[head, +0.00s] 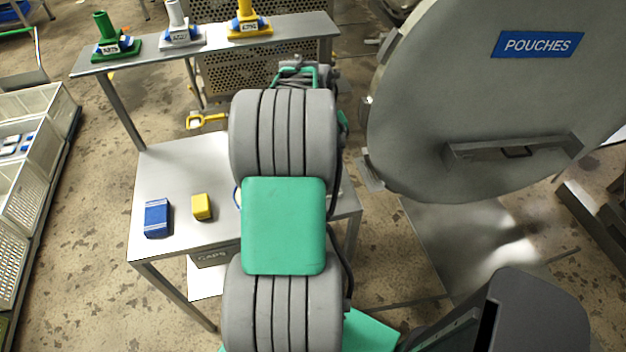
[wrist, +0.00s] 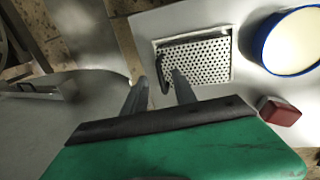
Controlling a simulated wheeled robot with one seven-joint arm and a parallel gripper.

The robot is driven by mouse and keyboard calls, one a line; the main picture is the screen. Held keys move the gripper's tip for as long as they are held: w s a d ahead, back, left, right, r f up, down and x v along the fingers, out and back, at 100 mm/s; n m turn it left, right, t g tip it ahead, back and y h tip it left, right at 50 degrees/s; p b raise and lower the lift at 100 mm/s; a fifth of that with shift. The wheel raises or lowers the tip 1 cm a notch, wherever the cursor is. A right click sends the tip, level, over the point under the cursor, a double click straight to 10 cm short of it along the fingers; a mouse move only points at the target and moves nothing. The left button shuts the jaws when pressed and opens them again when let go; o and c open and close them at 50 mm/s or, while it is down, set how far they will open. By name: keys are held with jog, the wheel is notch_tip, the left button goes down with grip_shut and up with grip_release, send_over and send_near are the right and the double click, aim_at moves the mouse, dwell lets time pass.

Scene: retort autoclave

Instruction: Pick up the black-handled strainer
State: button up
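The black-handled strainer shows in the wrist view as a perforated metal plate (wrist: 205,60) with a dark curved handle (wrist: 160,70) at its left side. My gripper (wrist: 161,80) is open, its two fingers apart and pointing toward the handle. The handle appears between the fingertips in the picture; I cannot tell whether they touch it or how deep it lies between them. In the head view my arm hides the strainer and the gripper's fingertips.
A blue-rimmed round container (wrist: 292,42) and a red block (wrist: 279,111) are right of the strainer. The steel table (head: 180,175) holds a blue block (head: 157,218) and a yellow block (head: 202,207). A large round door (head: 480,110) marked POUCHES stands at right.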

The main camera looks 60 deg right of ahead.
jog(key=f, duration=0.3)
jog(key=f+p, duration=0.1)
jog(key=shift+s+d+f, duration=0.25)
jog(key=shift+d+f, duration=0.05)
jog(key=shift+d, duration=0.05)
grip_shut()
jog(key=shift+r, duration=0.1)
dwell(0.9)
